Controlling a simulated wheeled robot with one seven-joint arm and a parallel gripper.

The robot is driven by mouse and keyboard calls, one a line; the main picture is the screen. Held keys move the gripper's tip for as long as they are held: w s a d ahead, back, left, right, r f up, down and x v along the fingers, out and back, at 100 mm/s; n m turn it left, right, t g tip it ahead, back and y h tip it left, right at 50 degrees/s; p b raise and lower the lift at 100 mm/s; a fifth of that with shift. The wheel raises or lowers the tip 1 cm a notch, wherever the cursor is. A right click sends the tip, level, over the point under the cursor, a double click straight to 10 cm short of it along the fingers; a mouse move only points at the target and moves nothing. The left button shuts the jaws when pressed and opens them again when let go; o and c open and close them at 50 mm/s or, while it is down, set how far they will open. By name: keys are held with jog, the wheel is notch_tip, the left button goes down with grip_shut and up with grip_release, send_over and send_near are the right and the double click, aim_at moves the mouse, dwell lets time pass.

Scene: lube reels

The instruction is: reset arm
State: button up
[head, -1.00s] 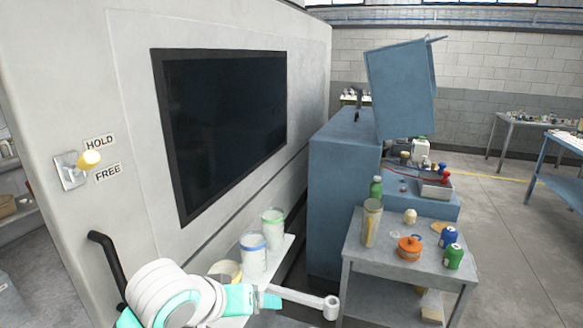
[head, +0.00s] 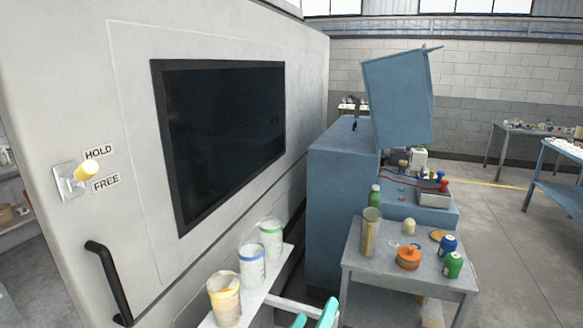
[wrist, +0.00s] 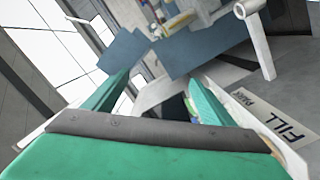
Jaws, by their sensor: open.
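My gripper (head: 317,316) shows at the bottom edge of the head view, with its two teal fingertips apart and nothing between them. In the wrist view my gripper (wrist: 160,95) has its teal fingers spread, with no object held. It is just right of the narrow white shelf (head: 212,320) and left of the grey side table. The rest of my arm is out of the head view.
Several jars stand on the shelf, the nearest an amber-banded one (head: 225,302). A yellow-knobbed lever (head: 85,172) is by the HOLD label. A FILL label (wrist: 278,124) shows lower right.

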jog(key=s+a+f+n+y, duration=0.1)
jog(key=s+f+n+y, duration=0.4)
jog(key=s+f, duration=1.4)
jog(key=s+a+m+y, duration=0.2)
jog(key=s+m, duration=0.7)
jog(key=s, duration=1.1)
jog(key=shift+a+f+m+g, duration=0.3)
jog(key=shift+a+f+m, duration=0.1)
jog(key=shift+a, duration=0.55)
